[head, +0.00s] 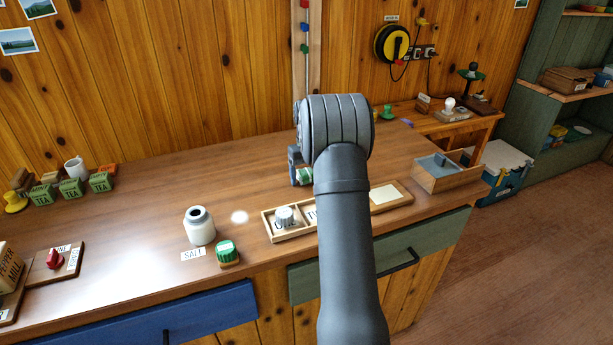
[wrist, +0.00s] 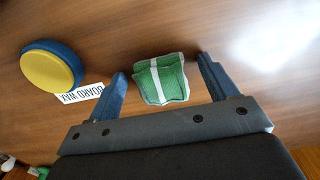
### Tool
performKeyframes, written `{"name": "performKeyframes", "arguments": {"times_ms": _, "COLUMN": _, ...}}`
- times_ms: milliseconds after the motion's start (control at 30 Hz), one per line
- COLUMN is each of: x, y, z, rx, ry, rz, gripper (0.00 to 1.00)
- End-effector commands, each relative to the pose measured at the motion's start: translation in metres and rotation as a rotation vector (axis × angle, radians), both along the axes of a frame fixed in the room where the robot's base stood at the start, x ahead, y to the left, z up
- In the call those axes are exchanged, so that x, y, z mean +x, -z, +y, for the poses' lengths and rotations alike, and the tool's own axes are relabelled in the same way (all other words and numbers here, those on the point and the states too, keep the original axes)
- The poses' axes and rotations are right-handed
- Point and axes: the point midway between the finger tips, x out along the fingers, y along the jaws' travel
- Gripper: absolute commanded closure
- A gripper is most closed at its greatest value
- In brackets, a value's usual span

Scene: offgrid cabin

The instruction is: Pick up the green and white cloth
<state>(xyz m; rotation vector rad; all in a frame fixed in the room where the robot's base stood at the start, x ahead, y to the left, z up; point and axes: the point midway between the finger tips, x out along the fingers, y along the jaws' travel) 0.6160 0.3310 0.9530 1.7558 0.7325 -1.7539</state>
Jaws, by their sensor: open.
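The green and white cloth (wrist: 160,80) is a small folded pad, green with a white stripe, on the wooden worktop in the wrist view. My gripper (wrist: 162,70) is open, with one blue finger on each side of the cloth and visible space between finger and cloth. In the head view, part of the cloth (head: 304,176) shows beside my gripper (head: 296,170), mostly hidden by my arm. I cannot tell how high the fingertips are above the worktop.
A blue tin with a yellow top (wrist: 48,70) stands left of the cloth by a "BOARD WAX" label (wrist: 82,94).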

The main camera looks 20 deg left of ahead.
Motion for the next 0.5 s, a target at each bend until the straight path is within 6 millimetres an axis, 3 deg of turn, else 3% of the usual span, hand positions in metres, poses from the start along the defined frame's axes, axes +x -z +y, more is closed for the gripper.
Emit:
{"name": "performKeyframes", "arguments": {"times_ms": 100, "x": 0.0000, "y": -0.0004, "z": 0.0001, "rx": 0.000, "ry": 0.000, "rz": 0.000, "gripper": 0.24}}
{"name": "performKeyframes", "arguments": {"times_ms": 333, "x": 0.0000, "y": -0.0005, "z": 0.0001, "rx": 0.000, "ry": 0.000, "rz": 0.000, "gripper": 0.69}}
{"name": "performKeyframes", "arguments": {"times_ms": 500, "x": 0.0000, "y": -0.0006, "z": 0.0001, "rx": 0.000, "ry": 0.000, "rz": 0.000, "gripper": 0.69}}
